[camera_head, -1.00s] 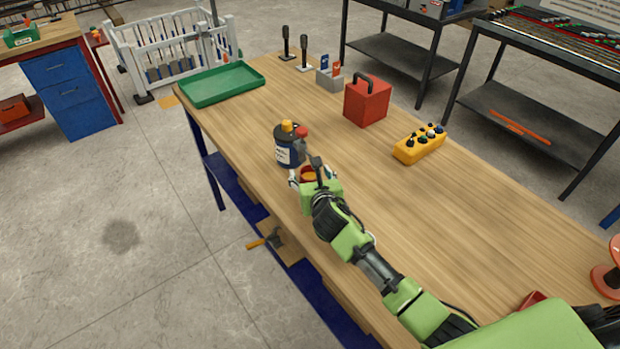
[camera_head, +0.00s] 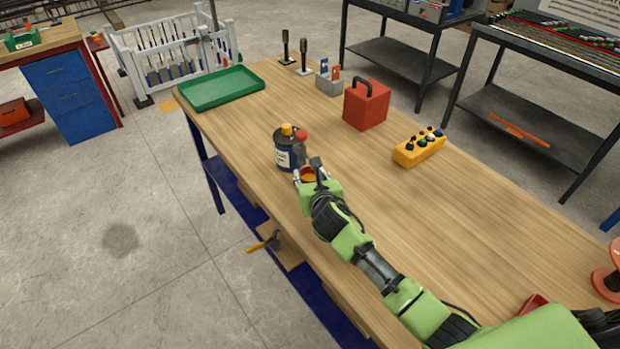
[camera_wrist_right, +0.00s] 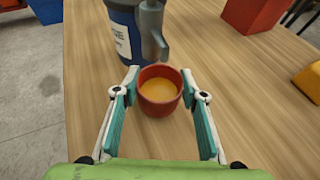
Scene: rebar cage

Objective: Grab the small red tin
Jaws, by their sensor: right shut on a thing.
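The small red tin (camera_wrist_right: 159,105) is an open round cup with orange-yellow contents, upright at the tabletop in the right wrist view. My right gripper (camera_wrist_right: 160,78) is shut on it, one fingertip at each side of its rim. In the head view the tin (camera_head: 309,174) is partly hidden by my right gripper (camera_head: 311,177), near the table's left edge. I cannot tell whether the tin touches the table. My left gripper is not in view.
A dark blue bottle (camera_head: 284,154) with a white label stands just beyond the tin. A red box (camera_head: 366,106), a yellow block with knobs (camera_head: 419,148) and a green tray (camera_head: 221,87) are further off.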

